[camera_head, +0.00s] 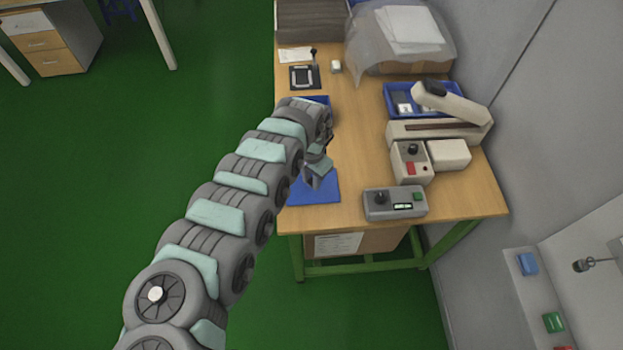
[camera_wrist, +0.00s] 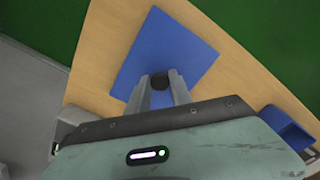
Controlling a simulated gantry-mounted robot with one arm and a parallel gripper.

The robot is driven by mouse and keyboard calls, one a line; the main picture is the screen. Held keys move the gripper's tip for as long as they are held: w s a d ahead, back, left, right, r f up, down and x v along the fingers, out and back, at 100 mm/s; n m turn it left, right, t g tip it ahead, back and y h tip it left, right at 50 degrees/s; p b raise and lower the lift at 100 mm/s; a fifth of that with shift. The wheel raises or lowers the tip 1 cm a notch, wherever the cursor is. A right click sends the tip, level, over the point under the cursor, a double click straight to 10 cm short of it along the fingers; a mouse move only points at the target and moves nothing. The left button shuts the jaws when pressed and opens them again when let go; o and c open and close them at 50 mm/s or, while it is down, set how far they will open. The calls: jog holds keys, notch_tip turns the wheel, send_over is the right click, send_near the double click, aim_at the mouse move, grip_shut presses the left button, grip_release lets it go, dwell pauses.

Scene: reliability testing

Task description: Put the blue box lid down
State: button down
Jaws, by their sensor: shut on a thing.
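My gripper (camera_wrist: 160,90) is shut on that knob. In the head view the lid (camera_head: 325,192) is at the table's near left corner, with my gripper (camera_head: 313,181) above it. It looks level and at or close to the table top; I cannot tell whether it touches. An open blue box (camera_head: 318,99) stands farther back, partly behind my arm, and also shows at the right in the wrist view (camera_wrist: 284,126).
The wooden table (camera_head: 355,150) holds a grey control box (camera_head: 395,203) right of the lid, and a beige tester (camera_head: 440,130) behind that. A blue tray (camera_head: 392,88) and a bagged carton (camera_head: 400,40) stand farther back. Bare table top lies between lid and tester.

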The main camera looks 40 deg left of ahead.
aim_at(311, 181)
jog(key=shift+f, duration=0.1)
jog(key=c, duration=1.1)
grip_release()
jog(key=shift+c, duration=0.2)
notch_tip(311, 181, up, 12)
jog(key=p, duration=0.2)
